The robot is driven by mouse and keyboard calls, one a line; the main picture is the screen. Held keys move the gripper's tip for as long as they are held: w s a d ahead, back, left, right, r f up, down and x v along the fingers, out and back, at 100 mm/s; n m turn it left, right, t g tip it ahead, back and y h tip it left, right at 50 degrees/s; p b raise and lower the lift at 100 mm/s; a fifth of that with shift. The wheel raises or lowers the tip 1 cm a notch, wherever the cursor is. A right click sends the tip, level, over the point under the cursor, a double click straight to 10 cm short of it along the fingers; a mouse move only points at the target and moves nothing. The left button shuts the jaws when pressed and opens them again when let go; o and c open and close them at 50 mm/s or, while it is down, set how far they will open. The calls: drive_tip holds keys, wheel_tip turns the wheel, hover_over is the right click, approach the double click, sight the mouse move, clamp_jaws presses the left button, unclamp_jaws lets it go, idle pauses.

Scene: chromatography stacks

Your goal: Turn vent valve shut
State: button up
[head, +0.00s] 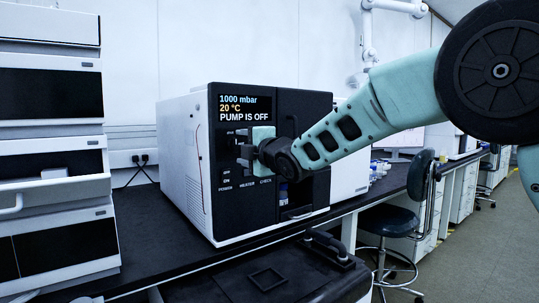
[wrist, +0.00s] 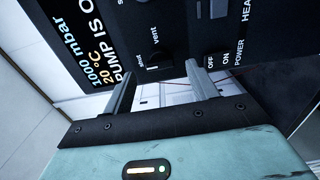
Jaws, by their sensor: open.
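The vent valve (wrist: 160,59) is a small dark knob on the black front panel, between a "vent" label and a second label that is partly cut off and looks like "shut". My gripper (wrist: 162,68) is open, with one finger on each side of the knob in the wrist view. I cannot tell whether the fingers touch it. In the head view my gripper (head: 242,149) is at the panel just below the display and hides the valve. The instrument (head: 200,150) is a white box with a black front.
The display (head: 245,108) reads 1000 mbar, 20 °C, PUMP IS OFF. A power switch (wrist: 216,60) sits beside one finger. A white stack of modules (head: 50,150) stands at left. A stool (head: 388,215) and a dark case (head: 270,280) are in front of the bench.

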drive_tip(key=v, duration=1.4)
drive_tip(key=shift+s+d+b, duration=0.15)
drive_tip(key=shift+s+b, duration=0.15)
drive_tip(key=shift+b, duration=0.15)
drive_tip(key=s+d+f+m+g+h, duration=0.2)
drive_tip(key=s+f+m+g+h, duration=0.45)
drive_tip(key=s+f, duration=0.85)
drive_tip(key=s+d+f+m+g+h, duration=0.1)
drive_tip(key=s+d+f+m+g, duration=0.4)
drive_tip(key=s, duration=0.5)
drive_tip(key=s+d+f+m+g+h, duration=0.2)
drive_tip(key=s+f+m+g, duration=0.2)
drive_tip(key=s+f+m, duration=0.45)
wheel_tip(320, 180, up, 24)
drive_tip(key=s+n+p, duration=0.1)
drive_tip(key=n+p, duration=0.1)
drive_tip(key=p, duration=2)
drive_tip(key=shift+s+d+f+n, duration=0.15)
drive_tip(key=shift+s+f+n, duration=0.05)
drive_tip(key=shift+s+n, duration=0.15)
